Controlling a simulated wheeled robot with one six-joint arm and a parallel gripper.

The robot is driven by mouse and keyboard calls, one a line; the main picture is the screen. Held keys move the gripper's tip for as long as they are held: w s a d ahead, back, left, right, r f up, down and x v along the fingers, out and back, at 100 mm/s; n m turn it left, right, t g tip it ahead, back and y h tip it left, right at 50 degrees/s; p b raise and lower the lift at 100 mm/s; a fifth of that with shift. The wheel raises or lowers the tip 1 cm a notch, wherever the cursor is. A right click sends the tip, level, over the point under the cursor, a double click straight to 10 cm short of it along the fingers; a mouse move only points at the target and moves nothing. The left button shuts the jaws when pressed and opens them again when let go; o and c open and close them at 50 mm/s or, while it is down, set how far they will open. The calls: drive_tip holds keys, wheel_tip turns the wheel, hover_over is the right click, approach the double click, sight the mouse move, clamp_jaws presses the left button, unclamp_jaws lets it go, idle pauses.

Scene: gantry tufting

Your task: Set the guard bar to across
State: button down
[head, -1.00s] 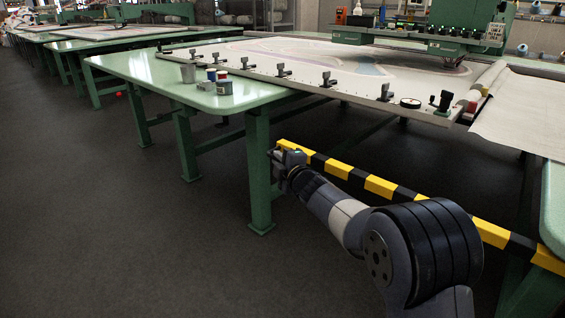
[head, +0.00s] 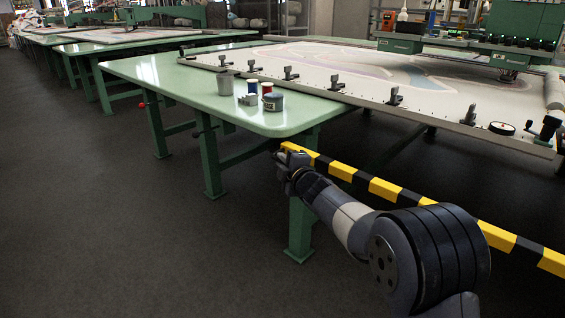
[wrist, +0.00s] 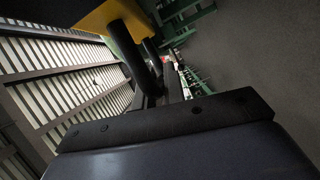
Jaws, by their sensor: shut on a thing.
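The guard bar (head: 384,189) is a long bar with yellow and black stripes. In the head view it runs from just below the near table's front corner, down and right to the right picture edge. My gripper (head: 284,163) is at its far left end and is shut on it. In the wrist view a yellow part of the bar (wrist: 104,14) shows at the top, beside my dark gripper fingers (wrist: 140,55). The bar's other end is outside the picture.
A green table leg (head: 300,228) stands close behind my gripper. The dark floor (head: 110,230) at left is clear.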

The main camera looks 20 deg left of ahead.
drive_tip(key=shift+a+r, duration=0.1)
drive_tip(key=shift+r, duration=0.05)
drive_tip(key=c, duration=1.5)
unclamp_jaws()
drive_tip(key=shift+w+a, duration=0.1)
drive_tip(key=p+v, duration=0.1)
drive_tip(key=v, duration=0.9)
drive_tip(key=shift+s+d, duration=0.25)
drive_tip(key=shift+d, duration=0.05)
drive_tip(key=b+x, duration=0.1)
drive_tip(key=x, duration=0.9)
drive_tip(key=shift+w+a+f, duration=0.2)
drive_tip(key=shift+w+a, duration=0.05)
drive_tip(key=shift+s+d+r, duration=0.1)
drive_tip(key=shift+d, duration=0.05)
